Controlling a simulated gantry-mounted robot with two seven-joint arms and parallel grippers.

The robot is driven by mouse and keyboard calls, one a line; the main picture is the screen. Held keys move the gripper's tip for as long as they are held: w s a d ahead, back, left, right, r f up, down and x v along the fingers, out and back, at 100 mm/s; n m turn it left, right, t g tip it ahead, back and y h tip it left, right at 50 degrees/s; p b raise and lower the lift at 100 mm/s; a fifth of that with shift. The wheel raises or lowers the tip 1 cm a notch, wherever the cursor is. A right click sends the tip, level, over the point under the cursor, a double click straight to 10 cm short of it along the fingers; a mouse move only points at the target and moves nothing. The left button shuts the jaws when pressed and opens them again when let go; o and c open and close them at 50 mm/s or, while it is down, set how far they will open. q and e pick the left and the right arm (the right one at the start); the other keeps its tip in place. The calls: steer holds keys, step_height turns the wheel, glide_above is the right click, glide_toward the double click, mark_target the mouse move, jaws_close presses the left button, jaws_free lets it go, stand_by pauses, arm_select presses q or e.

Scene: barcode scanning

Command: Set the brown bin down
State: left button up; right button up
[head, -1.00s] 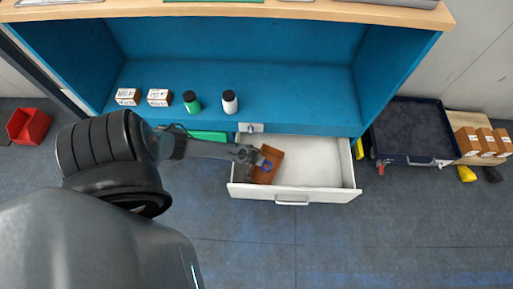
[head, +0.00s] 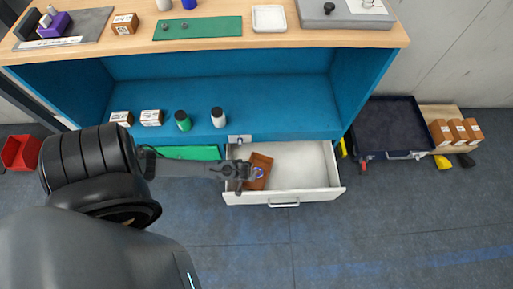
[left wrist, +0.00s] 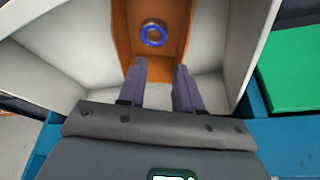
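The brown bin (head: 264,162) is in the left part of the open white drawer (head: 305,165), turned slightly askew. In the left wrist view the bin (left wrist: 178,42) lies straight ahead, with a blue ring (left wrist: 153,34) inside it. My left gripper (head: 252,172) is over the bin's near left end, partly covering it. In the left wrist view my left gripper (left wrist: 161,72) has its two fingers apart, tips at the bin's near edge. No bin wall shows pinched between them. Whether the tips touch it is unclear. My right gripper is out of view.
The drawer walls stand close around the bin; the drawer's right side is empty. A blue shelf (head: 270,105) above holds small boxes and bottles. A green surface (head: 185,152) lies left of the drawer. A dark tray (head: 395,128) and boxes stand at right.

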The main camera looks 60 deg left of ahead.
arm_select(q)
steer(key=w+d+r+m+h, duration=0.15)
steer(key=d+r+m, duration=0.35)
steer(key=d+r, duration=1.05)
steer(key=s+d+r+m, duration=0.1)
steer(key=s+r+m, duration=0.1)
steer(key=r, duration=0.6)
steer(key=s+d+r+m+h, duration=0.1)
steer(key=s+r+m, duration=0.1)
steer(key=r, duration=0.6)
steer(key=shift+s+d, duration=0.1)
step_height(320, 180, up, 59)
steer(key=p, duration=5.9)
step_height(320, 180, down, 75)
steer(key=b, duration=7.5)
steer(key=shift+r, duration=0.1)
